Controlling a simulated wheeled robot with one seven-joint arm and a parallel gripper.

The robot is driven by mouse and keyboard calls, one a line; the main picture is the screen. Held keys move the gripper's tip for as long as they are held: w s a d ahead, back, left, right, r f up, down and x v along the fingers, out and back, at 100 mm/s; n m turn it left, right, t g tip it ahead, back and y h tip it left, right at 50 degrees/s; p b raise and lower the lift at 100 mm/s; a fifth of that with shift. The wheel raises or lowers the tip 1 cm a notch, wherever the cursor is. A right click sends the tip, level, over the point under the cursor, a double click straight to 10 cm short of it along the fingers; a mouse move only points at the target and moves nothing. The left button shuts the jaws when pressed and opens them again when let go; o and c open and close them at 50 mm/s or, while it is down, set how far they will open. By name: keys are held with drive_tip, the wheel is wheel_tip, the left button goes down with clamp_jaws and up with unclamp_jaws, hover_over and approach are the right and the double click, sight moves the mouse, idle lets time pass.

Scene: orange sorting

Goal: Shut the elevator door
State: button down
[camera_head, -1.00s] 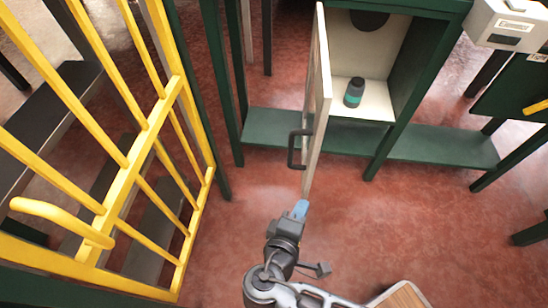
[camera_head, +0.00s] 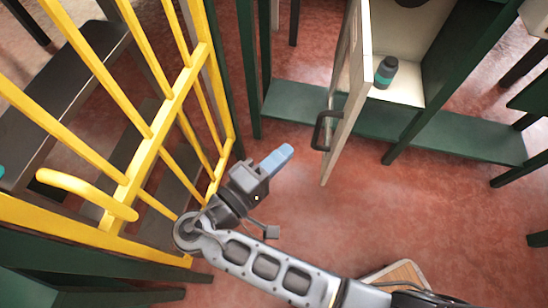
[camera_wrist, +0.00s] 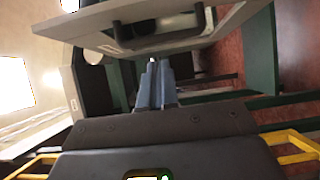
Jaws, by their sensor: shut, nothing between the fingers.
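A cream door (camera_head: 350,92) with a black handle (camera_head: 322,130) stands swung open on the left side of a small green-framed compartment (camera_head: 410,65). The door also shows across the top of the wrist view (camera_wrist: 215,32), with its dark handle (camera_wrist: 160,35). My gripper (camera_head: 285,152) is shut, its blue fingers together and empty. It is left of and nearer than the door and handle, apart from both in the head view. The blue fingers show in the wrist view (camera_wrist: 155,82), pointing toward the door panel.
A dark bottle with a teal band (camera_head: 386,72) stands inside the compartment. A yellow barred gate (camera_head: 150,130) with a curved handle stands close to my gripper's left. A green shelf (camera_head: 460,138) runs along the compartment's base.

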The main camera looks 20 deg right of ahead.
drive_tip(key=x, duration=0.6)
drive_tip(key=shift+d, duration=0.1)
